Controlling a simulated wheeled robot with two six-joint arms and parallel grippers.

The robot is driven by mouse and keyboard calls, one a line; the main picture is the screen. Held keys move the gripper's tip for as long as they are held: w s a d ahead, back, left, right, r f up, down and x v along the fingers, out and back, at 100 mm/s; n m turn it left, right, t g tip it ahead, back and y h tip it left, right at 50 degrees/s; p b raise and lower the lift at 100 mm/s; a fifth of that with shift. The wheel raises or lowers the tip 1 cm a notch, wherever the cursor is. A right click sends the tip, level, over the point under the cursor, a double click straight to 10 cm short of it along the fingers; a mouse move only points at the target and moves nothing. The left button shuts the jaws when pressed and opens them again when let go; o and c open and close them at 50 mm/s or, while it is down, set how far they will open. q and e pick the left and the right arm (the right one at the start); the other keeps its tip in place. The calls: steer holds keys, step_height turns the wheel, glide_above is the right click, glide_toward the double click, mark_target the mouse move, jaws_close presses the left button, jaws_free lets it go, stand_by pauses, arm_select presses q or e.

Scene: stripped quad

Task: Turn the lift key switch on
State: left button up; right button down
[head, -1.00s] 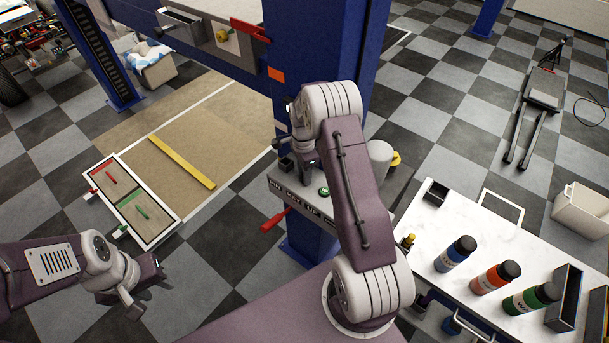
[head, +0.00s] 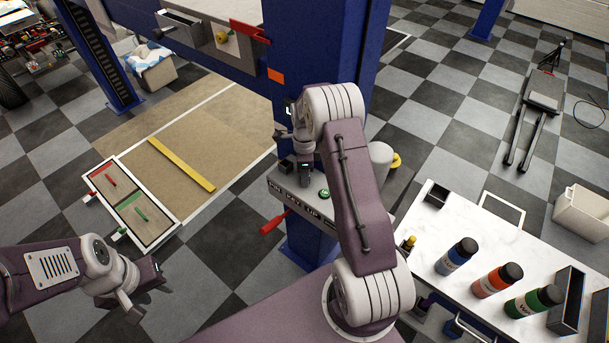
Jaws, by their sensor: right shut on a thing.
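The lift control panel (head: 286,196) is a grey box on the blue post, with lettering along its front edge that includes "KEY" and "UP". A green button (head: 323,193) sits on its top, right of my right gripper. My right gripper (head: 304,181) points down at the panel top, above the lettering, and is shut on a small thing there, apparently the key. The key and switch are hidden by the fingers, so their angle cannot be told. My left gripper (head: 146,292) is open and empty at the lower left, far from the panel.
A red-handled lever (head: 275,222) sticks out below the panel. The blue post (head: 318,60) rises behind it. A white-topped bench (head: 470,222) with several bottles stands at the right. A framed board (head: 131,207) lies left.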

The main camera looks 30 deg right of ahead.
steer(key=c, duration=1.1)
jaws_free()
steer(key=shift+o, duration=0.2)
